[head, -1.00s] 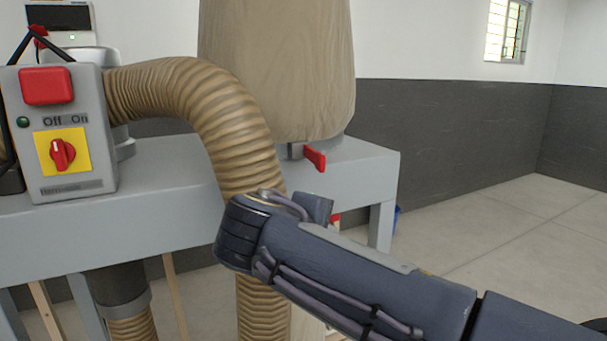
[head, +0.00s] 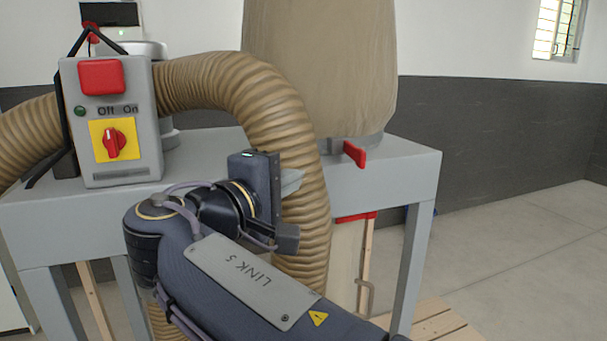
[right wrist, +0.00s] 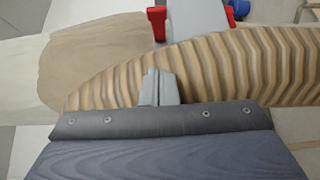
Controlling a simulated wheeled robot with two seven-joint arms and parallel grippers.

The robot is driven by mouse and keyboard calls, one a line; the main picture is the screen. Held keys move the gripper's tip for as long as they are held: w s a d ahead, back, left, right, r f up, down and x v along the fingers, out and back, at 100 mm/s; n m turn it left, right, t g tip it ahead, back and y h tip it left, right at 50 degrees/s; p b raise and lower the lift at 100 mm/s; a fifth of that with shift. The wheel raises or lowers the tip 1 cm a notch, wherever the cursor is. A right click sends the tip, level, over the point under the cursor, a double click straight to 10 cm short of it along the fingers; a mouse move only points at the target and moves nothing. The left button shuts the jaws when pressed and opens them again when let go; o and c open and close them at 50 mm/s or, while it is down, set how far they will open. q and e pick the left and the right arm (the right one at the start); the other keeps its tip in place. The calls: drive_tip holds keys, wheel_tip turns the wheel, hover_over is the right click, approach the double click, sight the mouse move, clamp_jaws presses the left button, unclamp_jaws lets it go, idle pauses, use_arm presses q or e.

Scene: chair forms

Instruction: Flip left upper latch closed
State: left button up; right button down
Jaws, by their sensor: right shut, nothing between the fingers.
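A red latch (head: 354,153) sticks out below the tan filter bag, just above the grey machine table. A second red piece (head: 355,217) sits lower, under the table's edge. I cannot tell which is the left upper latch. My right gripper (head: 292,182) is shut and empty, in front of the ribbed brown hose, left of both red pieces. In the right wrist view its closed fingers (right wrist: 161,86) overlap the hose; whether they touch it is unclear. A red latch (right wrist: 157,22) shows beyond the hose there. My left gripper is out of view.
The ribbed hose (head: 285,125) arches between my right gripper and the red latch. The tan bag (head: 320,65) stands behind it. A grey switch box (head: 110,120) is at the left on the grey table (head: 400,180). Open floor lies at the right.

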sight(355, 158)
drive_tip(key=shift+w+d+p, duration=0.2)
drive_tip(key=shift+w+d, duration=1)
drive_tip(key=shift+d, duration=0.2)
drive_tip(key=shift+w+d+p, duration=0.25)
drive_tip(key=shift+w+d, duration=0.9)
drive_tip(key=shift+d, duration=0.25)
drive_tip(key=shift+w+d+p, duration=0.2)
drive_tip(key=shift+w+d, duration=1)
drive_tip(key=shift+d, duration=0.2)
